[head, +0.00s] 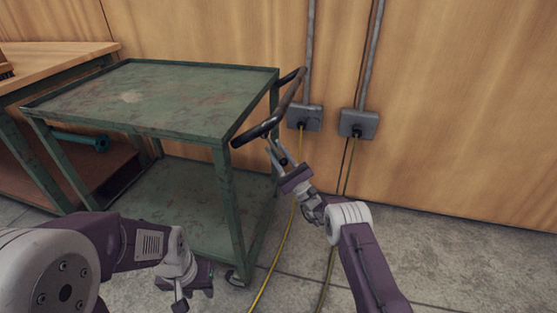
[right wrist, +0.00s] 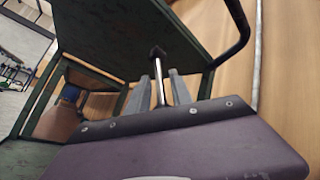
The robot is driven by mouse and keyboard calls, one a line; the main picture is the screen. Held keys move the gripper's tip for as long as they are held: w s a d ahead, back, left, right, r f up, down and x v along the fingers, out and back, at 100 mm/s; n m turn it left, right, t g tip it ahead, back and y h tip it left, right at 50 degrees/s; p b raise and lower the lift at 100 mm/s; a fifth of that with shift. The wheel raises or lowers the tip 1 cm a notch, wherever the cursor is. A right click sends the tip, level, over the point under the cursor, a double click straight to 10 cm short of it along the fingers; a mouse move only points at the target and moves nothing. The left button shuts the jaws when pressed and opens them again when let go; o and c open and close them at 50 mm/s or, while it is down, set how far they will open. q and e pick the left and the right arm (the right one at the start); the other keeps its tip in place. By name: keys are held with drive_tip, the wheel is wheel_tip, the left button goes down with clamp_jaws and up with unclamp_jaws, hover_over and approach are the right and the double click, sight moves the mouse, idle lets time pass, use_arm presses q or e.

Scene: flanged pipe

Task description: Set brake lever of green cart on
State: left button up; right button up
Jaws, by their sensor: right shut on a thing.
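The green cart (head: 175,95) stands at the left with worn metal shelves. Its black push handle (head: 258,130) sticks out at its right end. The brake lever, a thin metal rod with a black knob (right wrist: 158,53), shows in the right wrist view. My right gripper (head: 272,145) is just below the handle in the head view. In the right wrist view its fingers (right wrist: 159,90) are shut on the lever's rod, below the knob. The lever is mostly hidden in the head view. My left gripper (head: 194,299) hangs low in front of the cart, open and empty, its fingertips apart.
A wooden workbench (head: 50,60) stands left of the cart, with a teal pipe (head: 80,141) on its lower shelf. Two grey wall boxes (head: 358,124) have yellow cables (head: 276,254) running to the floor beside the cart. The floor (head: 470,260) at right is clear.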

sight(284, 165)
drive_tip(key=shift+a+f+m+t+b, duration=0.1)
drive_tip(key=shift+f+m+t+b, duration=0.1)
drive_tip(key=shift+m+t+b, duration=0.25)
drive_tip(key=shift+w, duration=0.1)
drive_tip(key=o, duration=0.6)
drive_tip(key=shift+o, duration=0.2)
drive_tip(key=shift+s+d+f+p, duration=0.2)
drive_tip(key=shift+f+p, duration=0.05)
drive_tip(key=shift+p, duration=0.25)
drive_tip(key=p+v, duration=0.3)
drive_tip(key=v, duration=0.4)
drive_tip(key=shift+s+d+f+p, duration=0.2)
drive_tip(key=shift+s+p, duration=0.05)
drive_tip(key=shift+p, duration=0.1)
drive_tip(key=shift+s+d+f, duration=0.1)
drive_tip(key=shift+f, duration=0.15)
